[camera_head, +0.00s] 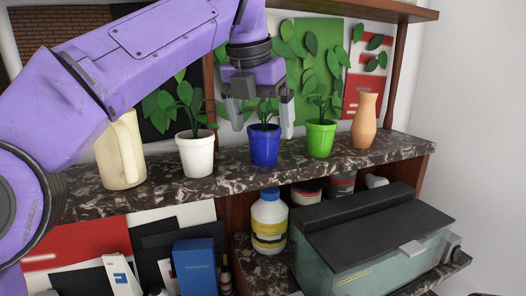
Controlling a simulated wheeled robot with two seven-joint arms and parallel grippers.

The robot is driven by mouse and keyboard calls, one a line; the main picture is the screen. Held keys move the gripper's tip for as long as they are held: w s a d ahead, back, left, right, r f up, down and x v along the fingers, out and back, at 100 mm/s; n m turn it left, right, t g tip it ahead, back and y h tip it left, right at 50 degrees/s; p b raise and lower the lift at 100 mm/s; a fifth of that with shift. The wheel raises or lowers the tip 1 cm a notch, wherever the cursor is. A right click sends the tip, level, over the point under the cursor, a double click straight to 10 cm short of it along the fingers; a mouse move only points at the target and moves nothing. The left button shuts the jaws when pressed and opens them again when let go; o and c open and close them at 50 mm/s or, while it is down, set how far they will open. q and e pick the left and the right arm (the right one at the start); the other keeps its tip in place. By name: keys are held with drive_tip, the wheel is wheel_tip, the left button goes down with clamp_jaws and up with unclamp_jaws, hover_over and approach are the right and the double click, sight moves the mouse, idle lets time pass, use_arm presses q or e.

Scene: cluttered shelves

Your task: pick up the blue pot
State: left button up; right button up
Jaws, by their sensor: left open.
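The blue pot (264,147) holds a green leafy plant and stands upright on the dark marbled shelf (225,172). My left gripper (262,122) comes down from above, at the end of my purple arm. Its two fingers are apart, one on the left and one on the right of the plant above the pot. The plant's leaves are partly hidden by the gripper. I cannot tell whether the fingers touch the plant or the pot's rim. My right gripper is not in view.
A white pot (197,153) and a cream pitcher (121,155) stand to the left. A green pot (320,140) and an orange vase (365,122) stand to the right. Below are a bottle (269,222), books, and a grey-green box (375,242).

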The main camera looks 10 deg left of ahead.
sight(264, 130)
use_arm(q)
drive_tip(key=w+f, duration=0.2)
drive_tip(key=w+f+b, duration=0.1)
drive_tip(key=w+f, duration=0.1)
drive_tip(key=f, duration=0.1)
drive_tip(key=shift+w+d+f, duration=0.1)
drive_tip(key=shift+w+f, duration=0.1)
drive_tip(key=shift+f, duration=0.1)
drive_tip(key=shift+s+r, duration=0.2)
drive_tip(key=shift+s, duration=0.15)
drive_tip(key=shift+s+r, duration=0.15)
drive_tip(key=shift+s, duration=0.2)
drive_tip(key=shift+c, duration=1.2)
drive_tip(key=shift+s, duration=0.1)
drive_tip(key=c, duration=0.9)
drive_tip(key=shift+w, duration=0.2)
